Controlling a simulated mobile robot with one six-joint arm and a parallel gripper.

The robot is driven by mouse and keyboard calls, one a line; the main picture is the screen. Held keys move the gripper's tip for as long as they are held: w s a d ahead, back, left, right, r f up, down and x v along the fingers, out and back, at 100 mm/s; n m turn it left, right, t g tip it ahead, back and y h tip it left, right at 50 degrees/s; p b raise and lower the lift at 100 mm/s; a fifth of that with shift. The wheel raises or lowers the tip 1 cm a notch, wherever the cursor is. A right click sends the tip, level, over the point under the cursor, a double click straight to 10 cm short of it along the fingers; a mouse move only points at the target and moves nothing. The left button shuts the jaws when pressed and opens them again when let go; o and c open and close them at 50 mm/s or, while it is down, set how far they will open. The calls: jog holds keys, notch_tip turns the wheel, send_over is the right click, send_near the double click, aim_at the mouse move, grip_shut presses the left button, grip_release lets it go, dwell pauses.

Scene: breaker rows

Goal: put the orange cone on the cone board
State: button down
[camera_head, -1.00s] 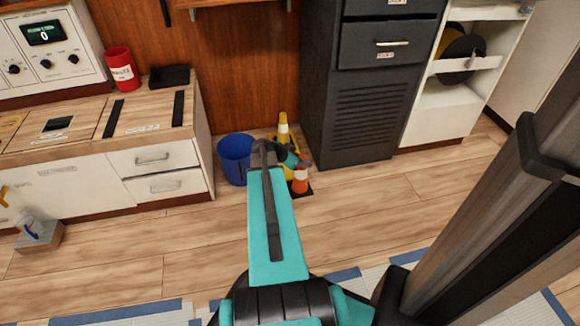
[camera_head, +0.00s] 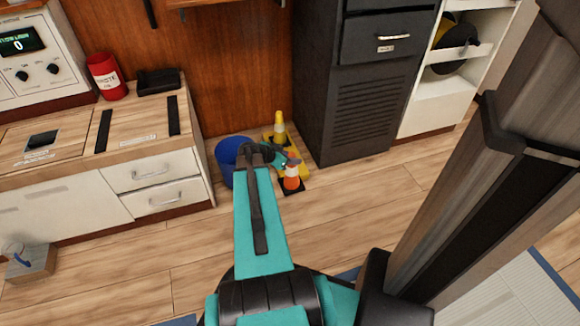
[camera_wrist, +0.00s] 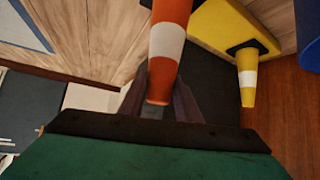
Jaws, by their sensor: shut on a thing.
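The orange cone (camera_head: 291,171) with a white band and dark square base is upright at the front of the yellow cone board (camera_head: 303,171). In the wrist view the orange cone (camera_wrist: 168,40) runs down between my fingers, tip towards the palm. My gripper (camera_head: 289,161) is shut on its upper part; in the wrist view the fingers (camera_wrist: 160,92) flank it. A yellow cone (camera_head: 280,128) stands on the board's back part, and shows in the wrist view (camera_wrist: 247,75). I cannot tell whether the orange cone's base touches anything.
A blue bucket (camera_head: 226,158) stands close to the left of my gripper. A dark cabinet (camera_head: 362,110) is behind to the right, and white drawers (camera_head: 152,185) are to the left. Wood floor (camera_head: 350,205) is clear in front and to the right.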

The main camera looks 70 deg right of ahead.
jog(key=w+d+f+b, duration=0.1)
jog(key=w+d+b, duration=0.3)
jog(key=d, duration=0.9)
jog(key=shift+w+d+f, duration=0.2)
jog(key=shift+w+d, duration=0.2)
jog(key=shift+w, duration=0.2)
jog(key=shift+w+d+f+b, duration=0.1)
jog(key=shift+d+f+b, duration=0.1)
jog(key=shift+f+b, duration=0.35)
jog(key=shift+w+d+f+b, duration=0.1)
jog(key=shift+d+f+b, duration=0.2)
jog(key=shift+f, duration=0.35)
jog(key=shift+w+d+f+b, duration=0.1)
jog(key=shift+f+b, duration=0.4)
jog(key=shift+f, duration=0.2)
jog(key=c, duration=1.3)
grip_release()
